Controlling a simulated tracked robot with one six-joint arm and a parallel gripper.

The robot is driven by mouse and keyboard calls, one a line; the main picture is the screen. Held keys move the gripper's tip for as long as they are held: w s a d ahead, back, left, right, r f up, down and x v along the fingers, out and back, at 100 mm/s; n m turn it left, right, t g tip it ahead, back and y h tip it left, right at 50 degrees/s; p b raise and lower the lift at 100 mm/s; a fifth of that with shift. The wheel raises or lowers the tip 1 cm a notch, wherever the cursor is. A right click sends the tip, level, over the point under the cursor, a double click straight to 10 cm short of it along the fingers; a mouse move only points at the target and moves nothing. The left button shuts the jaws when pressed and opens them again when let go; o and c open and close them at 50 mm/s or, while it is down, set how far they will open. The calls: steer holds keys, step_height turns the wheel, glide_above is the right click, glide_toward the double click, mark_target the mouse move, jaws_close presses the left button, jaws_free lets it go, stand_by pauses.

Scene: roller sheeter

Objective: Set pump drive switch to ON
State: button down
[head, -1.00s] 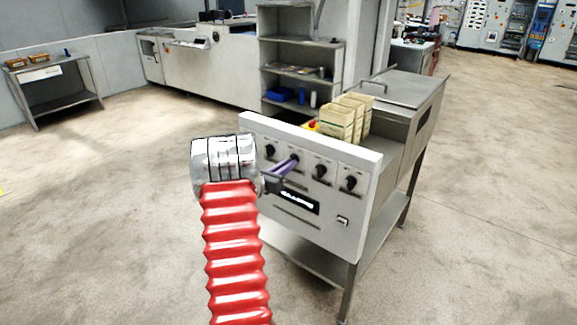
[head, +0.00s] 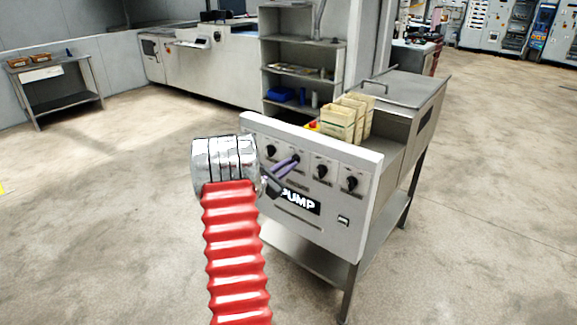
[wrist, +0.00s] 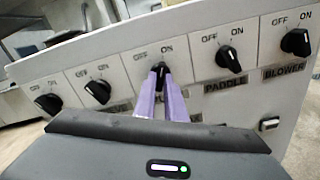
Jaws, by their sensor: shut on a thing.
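The pump drive switch (wrist: 162,68) is a black rotary knob, the middle one of the row in the wrist view, with OFF and ON printed above it. Its white mark shows roughly upright, between the two words; its exact setting is hard to tell. My gripper (wrist: 160,78) has two purple fingers shut on this knob, one on each side. Its name label is largely hidden behind my gripper. In the head view my gripper (head: 293,161) reaches from the left to the white panel (head: 335,232), and the fingers cover most of the knob.
A paddle knob (wrist: 230,59) and a blower knob (wrist: 296,42) sit to the right; two more knobs sit to the left. Cartons (head: 342,122) stand on the machine behind the panel. The floor around is clear.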

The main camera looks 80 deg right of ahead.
steer(key=shift+s+f, duration=0.1)
steer(key=shift+s, duration=0.05)
steer(key=c, duration=1.8)
jaws_free()
steer(key=v, duration=1.4)
steer(key=shift+d, duration=0.1)
